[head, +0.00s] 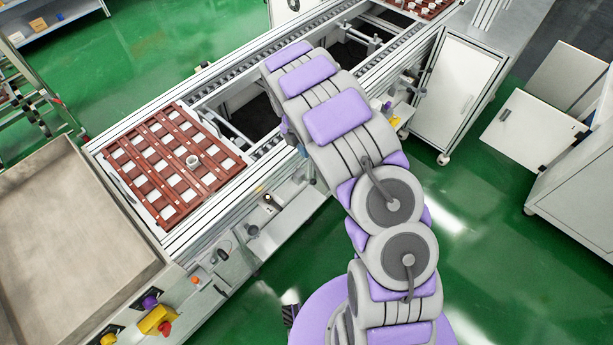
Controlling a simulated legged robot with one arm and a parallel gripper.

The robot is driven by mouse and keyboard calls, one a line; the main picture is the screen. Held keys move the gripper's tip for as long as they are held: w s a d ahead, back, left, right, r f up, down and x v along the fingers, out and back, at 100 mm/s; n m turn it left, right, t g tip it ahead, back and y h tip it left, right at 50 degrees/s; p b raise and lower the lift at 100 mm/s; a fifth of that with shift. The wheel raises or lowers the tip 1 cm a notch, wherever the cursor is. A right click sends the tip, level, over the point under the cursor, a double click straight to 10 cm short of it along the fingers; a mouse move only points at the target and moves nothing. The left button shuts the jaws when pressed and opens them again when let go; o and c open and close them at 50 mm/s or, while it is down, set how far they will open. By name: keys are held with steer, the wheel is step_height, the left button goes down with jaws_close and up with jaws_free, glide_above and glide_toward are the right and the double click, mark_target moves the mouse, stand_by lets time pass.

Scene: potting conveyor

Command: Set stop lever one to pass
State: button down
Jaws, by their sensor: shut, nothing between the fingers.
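I cannot make out stop lever one for certain. Small fittings (268,199) sit along the conveyor's near side rail, too small to tell whether one is a lever or how it is set. Others (388,106) show just right of my arm, at the same rail. My arm reaches from the bottom up over the conveyor (215,195) and covers part of its near rail and middle. My gripper is hidden behind the arm's purple and grey links, so its fingers do not show.
A brown slotted tray (139,158) with white squares and one small cup (193,160) lies on the conveyor's left part. A metal basin (60,230) is at left. White cabinets (455,92) stand right. Green floor is clear at lower right.

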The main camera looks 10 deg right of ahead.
steer(key=w+a+f+n, duration=0.1)
steer(key=a+f+n, duration=0.2)
steer(key=f, duration=0.2)
steer(key=shift+w+a+f+y, duration=0.15)
steer(key=shift+w+f+y, duration=0.05)
steer(key=shift+w+y, duration=0.1)
steer(key=d+f+b, duration=0.4)
steer(key=f, duration=0.8)
steer(key=shift+s+d+f+b, duration=0.2)
steer(key=shift+s+d+b, duration=0.1)
steer(key=shift+s+b, duration=0.1)
steer(key=shift+r+p, duration=0.1)
steer(key=shift+p, duration=0.65)
steer(key=shift+s+d+p, duration=0.1)
steer(key=shift+s+p, duration=0.05)
steer(key=shift+p, duration=0.6)
